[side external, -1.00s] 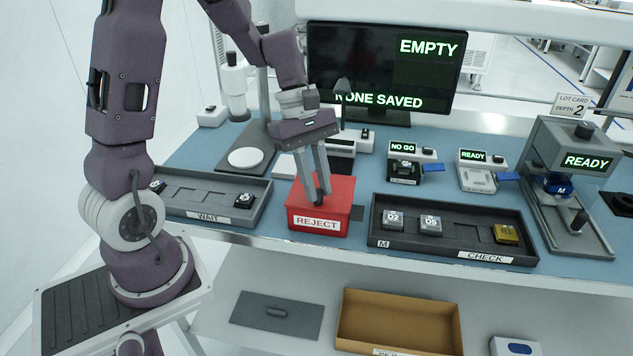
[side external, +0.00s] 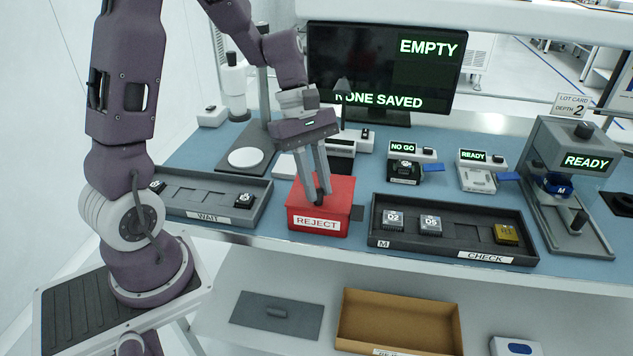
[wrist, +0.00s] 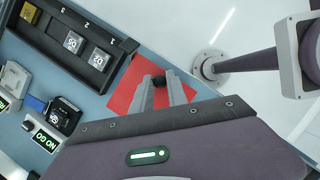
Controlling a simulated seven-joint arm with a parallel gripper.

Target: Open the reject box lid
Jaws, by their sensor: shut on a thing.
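The red reject box (side external: 317,220) stands on the blue bench top, with a white REJECT label on its front. Its red lid (side external: 340,190) lies flat on top and looks closed. My gripper (side external: 322,196) points down at the lid, its fingers shut on the dark lid knob (wrist: 159,81). In the side view the fingers mostly hide the knob. In the wrist view the red lid (wrist: 122,91) shows around the fingertips.
The WAIT tray (side external: 207,217) is left of the box, and the CHECK tray (side external: 455,252) with several chips is close on its right. A monitor (side external: 385,65) stands behind. The bench's front edge is just before the box.

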